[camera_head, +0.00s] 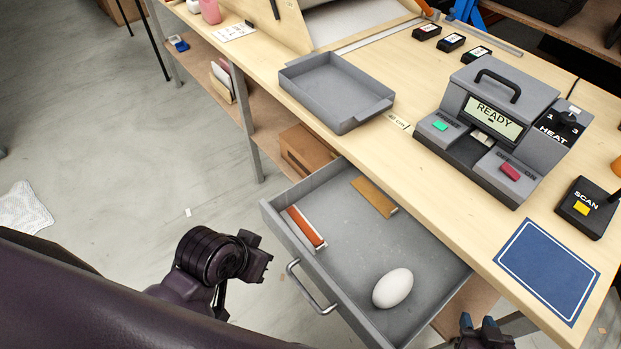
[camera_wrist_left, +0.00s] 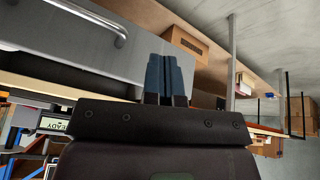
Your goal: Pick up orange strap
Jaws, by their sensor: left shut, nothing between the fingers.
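The orange strap (camera_head: 304,229) lies flat along the left inner side of the open grey drawer (camera_head: 345,232), with a pale edge along it. My left gripper (camera_wrist_left: 170,60) is shut and empty in the left wrist view, its dark blue fingertips together beside the drawer front. In the head view my left wrist is outside the drawer, left of its handle (camera_head: 312,288), apart from the strap. My right gripper (camera_head: 478,322) is at the bottom edge, right of the drawer, with a gap between its fingertips; it appears open and empty. Its lower part is cut off.
A white egg-shaped object (camera_head: 393,288) and a tan strip (camera_head: 374,197) also lie in the drawer. Above it, the wooden bench (camera_head: 420,180) carries a grey tray (camera_head: 336,92), a machine reading READY (camera_head: 494,117) and a blue mat (camera_head: 548,270). The drawer's middle is clear.

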